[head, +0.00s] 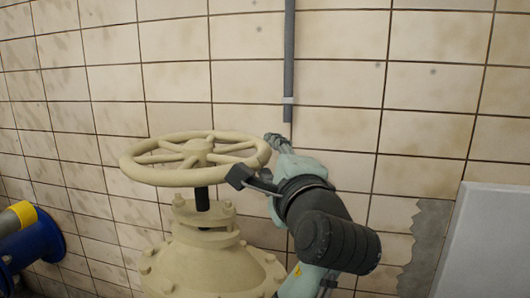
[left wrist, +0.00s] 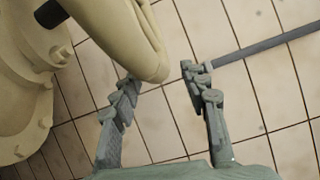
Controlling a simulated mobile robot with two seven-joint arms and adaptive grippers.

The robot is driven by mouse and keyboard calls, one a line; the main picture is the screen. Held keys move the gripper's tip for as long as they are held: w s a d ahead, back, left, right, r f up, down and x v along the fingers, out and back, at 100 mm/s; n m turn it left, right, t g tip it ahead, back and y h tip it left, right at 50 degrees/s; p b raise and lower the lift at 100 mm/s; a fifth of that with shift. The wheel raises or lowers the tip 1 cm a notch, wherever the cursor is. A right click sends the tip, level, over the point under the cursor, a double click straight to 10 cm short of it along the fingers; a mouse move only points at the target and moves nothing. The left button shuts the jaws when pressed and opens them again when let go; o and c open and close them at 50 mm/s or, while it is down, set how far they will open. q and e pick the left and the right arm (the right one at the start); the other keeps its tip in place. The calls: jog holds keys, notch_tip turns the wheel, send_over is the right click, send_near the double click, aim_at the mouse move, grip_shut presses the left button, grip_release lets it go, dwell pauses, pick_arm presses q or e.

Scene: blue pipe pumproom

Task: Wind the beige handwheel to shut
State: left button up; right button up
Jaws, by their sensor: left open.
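The beige handwheel (head: 195,158) lies nearly flat on a dark stem above a beige valve body (head: 205,262) in the head view. My left gripper (head: 258,160) is at the right side of its rim, with one finger on the near side and the other towards the wall. In the left wrist view the gripper (left wrist: 162,86) is open, and the rounded rim (left wrist: 130,30) reaches down to the gap between the fingertips. I cannot tell whether either finger touches the rim. My right gripper is in neither view.
A tiled wall (head: 430,95) stands close behind the wheel. A thin grey pipe (head: 288,60) runs down it just behind my left gripper. A blue flanged pipe (head: 35,240) is at the lower left, and a pale panel (head: 490,245) at the lower right.

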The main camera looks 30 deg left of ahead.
pick_arm(q)
jog(key=shift+x, duration=2.15)
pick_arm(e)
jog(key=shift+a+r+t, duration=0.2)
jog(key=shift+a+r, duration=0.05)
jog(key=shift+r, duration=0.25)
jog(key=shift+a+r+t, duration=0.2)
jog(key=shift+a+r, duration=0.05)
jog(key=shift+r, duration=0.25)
pick_arm(q)
grip_shut()
